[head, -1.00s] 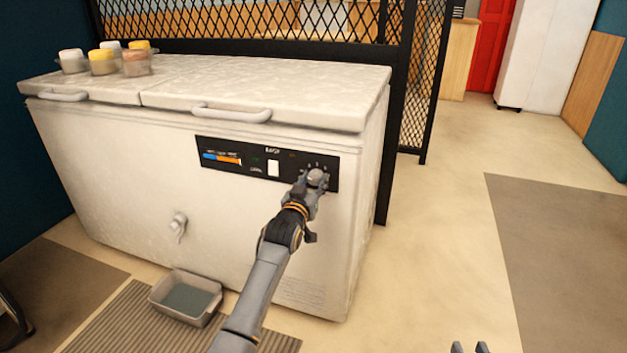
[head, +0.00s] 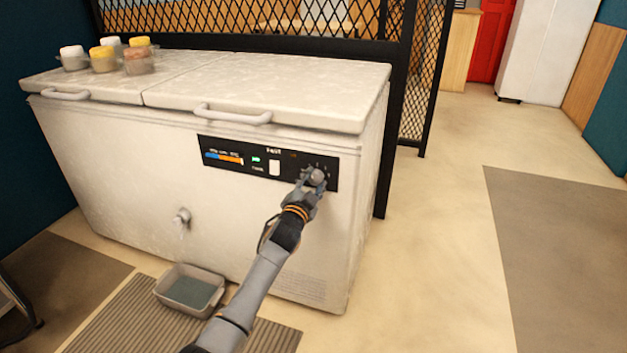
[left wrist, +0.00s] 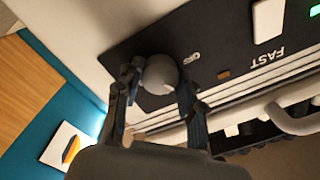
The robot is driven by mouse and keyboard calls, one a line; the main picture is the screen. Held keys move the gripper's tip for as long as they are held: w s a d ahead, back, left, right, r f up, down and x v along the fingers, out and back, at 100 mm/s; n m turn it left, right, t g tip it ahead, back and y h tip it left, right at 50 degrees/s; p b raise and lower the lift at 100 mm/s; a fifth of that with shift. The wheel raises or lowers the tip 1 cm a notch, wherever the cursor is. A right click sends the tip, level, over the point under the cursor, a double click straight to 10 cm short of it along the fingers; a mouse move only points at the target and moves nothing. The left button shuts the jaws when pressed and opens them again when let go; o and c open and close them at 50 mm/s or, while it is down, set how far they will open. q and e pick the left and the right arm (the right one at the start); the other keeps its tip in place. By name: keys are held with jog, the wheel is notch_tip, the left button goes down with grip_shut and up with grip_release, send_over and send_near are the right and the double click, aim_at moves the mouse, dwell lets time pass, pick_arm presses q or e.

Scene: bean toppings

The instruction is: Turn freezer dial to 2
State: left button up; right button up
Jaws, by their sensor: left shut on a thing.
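The white chest freezer (head: 130,170) has a black control panel (head: 222,146) on its front. A round grey dial (head: 318,175) sits at the panel's right end; it also shows in the left wrist view (left wrist: 160,74). My left gripper (head: 311,182) is at the dial, its fingers on either side of the knob and shut on it, as the left wrist view shows (left wrist: 158,88). The fingers and knob hide much of the dial's markings, so its setting cannot be read. My right gripper is out of view.
Several small lidded jars (head: 103,59) stand on the freezer's left lid. A drain tap (head: 182,217) is low on the front, above a grey tray (head: 219,297) on the floor. A black mesh partition (head: 404,100) stands behind. The floor to the right is clear.

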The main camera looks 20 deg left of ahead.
pick_arm(q)
jog(key=shift+m, duration=2.5)
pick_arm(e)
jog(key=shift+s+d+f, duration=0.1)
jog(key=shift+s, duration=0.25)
pick_arm(q)
jog(key=o, duration=1.2)
jog(key=s, duration=1.2)
jog(key=shift+a+f, duration=0.15)
jog(key=shift+f, duration=0.1)
